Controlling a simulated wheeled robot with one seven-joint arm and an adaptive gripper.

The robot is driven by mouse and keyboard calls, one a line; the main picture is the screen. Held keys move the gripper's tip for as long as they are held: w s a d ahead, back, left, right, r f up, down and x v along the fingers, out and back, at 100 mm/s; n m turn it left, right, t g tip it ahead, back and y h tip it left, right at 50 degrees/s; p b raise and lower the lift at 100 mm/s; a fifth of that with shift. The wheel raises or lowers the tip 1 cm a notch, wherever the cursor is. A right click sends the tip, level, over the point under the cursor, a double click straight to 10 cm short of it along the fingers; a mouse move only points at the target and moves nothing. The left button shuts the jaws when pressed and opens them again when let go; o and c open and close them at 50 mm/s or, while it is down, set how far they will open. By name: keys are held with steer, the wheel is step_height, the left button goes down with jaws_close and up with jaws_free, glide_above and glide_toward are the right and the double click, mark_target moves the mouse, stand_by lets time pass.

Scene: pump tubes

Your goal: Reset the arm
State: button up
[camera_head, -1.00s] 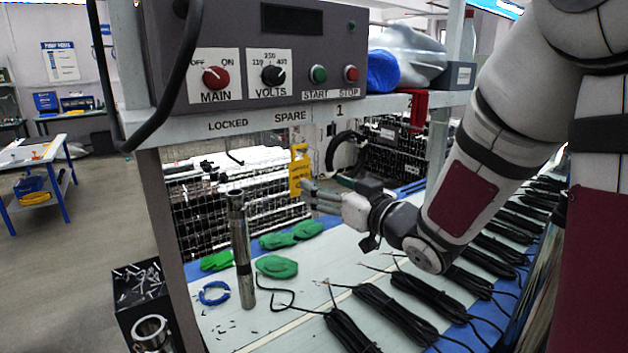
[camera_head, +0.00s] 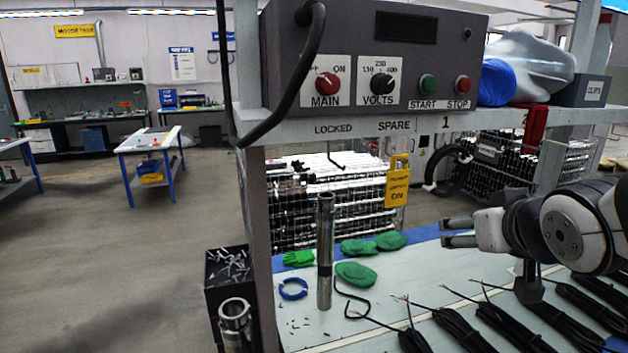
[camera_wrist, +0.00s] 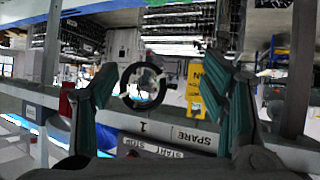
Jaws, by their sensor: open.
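My gripper (camera_head: 458,232) is at the right in the head view, over the bench and pointing left. Its two fingers are apart, with nothing between them. In the wrist view its teal-sided fingers (camera_wrist: 163,100) stand wide apart at left and right. Between them, farther off, show a black ring-like loop (camera_wrist: 143,86) and a yellow tag (camera_wrist: 203,92). In the head view the yellow tag (camera_head: 397,186) hangs below the shelf, left of my gripper and clear of it.
A control box (camera_head: 380,60) sits on the shelf (camera_head: 350,128) above the bench. A steel tube (camera_head: 325,252) stands upright on the bench (camera_head: 400,283). Green gloves (camera_head: 357,273), a blue ring (camera_head: 293,289) and several black cable bundles (camera_head: 475,327) lie there. Open floor lies left.

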steer(key=s+a+f+g, duration=0.1)
steer(key=s+a+g, duration=0.2)
steer(key=s, duration=0.6)
steer(key=s+a+f+g+y, duration=0.1)
steer(key=s+a+g, duration=0.2)
steer(key=s, duration=0.6)
steer(key=shift+a+f+y, duration=0.2)
steer(key=shift+a+y, duration=0.1)
steer(key=shift+c, duration=0.6)
stand_by(0.6)
